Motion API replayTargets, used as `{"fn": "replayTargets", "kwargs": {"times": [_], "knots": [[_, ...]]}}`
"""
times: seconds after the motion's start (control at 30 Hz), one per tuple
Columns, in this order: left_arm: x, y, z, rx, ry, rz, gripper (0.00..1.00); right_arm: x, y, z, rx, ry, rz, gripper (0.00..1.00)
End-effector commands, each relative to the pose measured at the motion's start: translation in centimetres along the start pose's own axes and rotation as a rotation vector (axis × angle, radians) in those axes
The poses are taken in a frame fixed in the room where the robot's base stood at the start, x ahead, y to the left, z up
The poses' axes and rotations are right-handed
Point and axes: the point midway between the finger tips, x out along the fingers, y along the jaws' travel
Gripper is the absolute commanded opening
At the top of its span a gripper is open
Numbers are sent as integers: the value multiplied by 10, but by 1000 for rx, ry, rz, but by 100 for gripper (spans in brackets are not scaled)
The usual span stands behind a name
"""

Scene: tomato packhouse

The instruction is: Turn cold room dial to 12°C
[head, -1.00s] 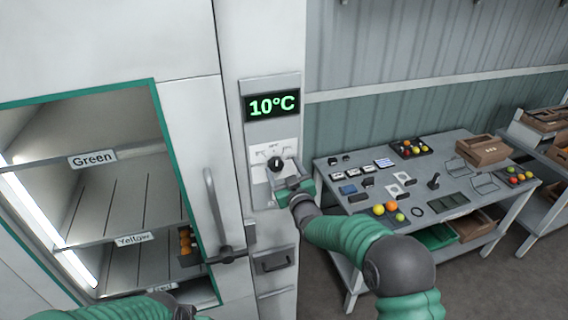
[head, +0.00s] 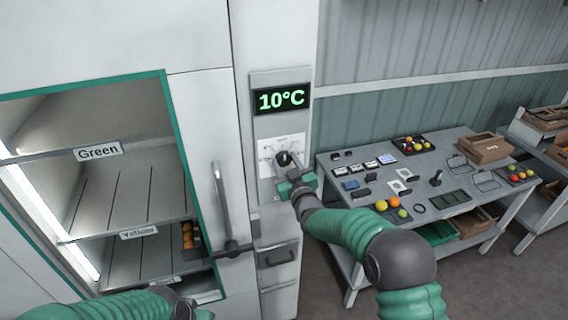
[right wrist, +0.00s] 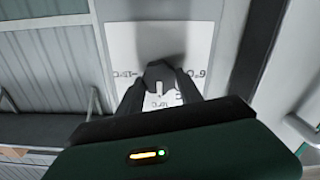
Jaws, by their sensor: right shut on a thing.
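The cold room dial (head: 284,158) is a dark round knob on a white scale plate (head: 270,146) on the grey control panel. The display (head: 281,98) above it reads 10°C in green. My right gripper (head: 289,165) is at the dial, shut on it. In the right wrist view the dark fingers of the right gripper (right wrist: 160,90) close on the dial (right wrist: 162,72), with scale marks partly showing around it. A white pointer mark shows on the dial. My left arm shows at the bottom left; its gripper tips cannot be made out.
The open cold room cabinet with shelves labelled Green (head: 98,151) and Yellow stands at left. A vertical door handle (head: 222,205) is just left of the panel. A grey work table (head: 440,150) with tomatoes, trays and small devices stands at right.

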Motion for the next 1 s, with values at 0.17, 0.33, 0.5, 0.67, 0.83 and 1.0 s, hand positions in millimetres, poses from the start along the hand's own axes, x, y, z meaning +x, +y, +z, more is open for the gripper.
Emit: {"fn": "replayTargets", "kwargs": {"times": [0.17, 0.33, 0.5, 0.67, 0.83, 1.0], "knots": [[14, 0, 3, 0, 0, 0, 0, -1, -6, 10, 50, -11, -11, 2], [35, 0, 8, 0, 0, 0, 0, -1, -6, 13, 148, -12, -9, 2], [60, 0, 14, 0, 0, 0, 0, -1, -6, 14, 286, -12, -8, 2], [82, 0, 19, 0, 0, 0, 0, -1, -6, 15, 424, -14, -8, 2], [100, 0, 24, 0, 0, 0, 0, -1, -6, 13, 558, -15, -8, 2], [113, 0, 27, 0, 0, 0, 0, 0, -5, 13, 665, -17, -7, 2]]}}
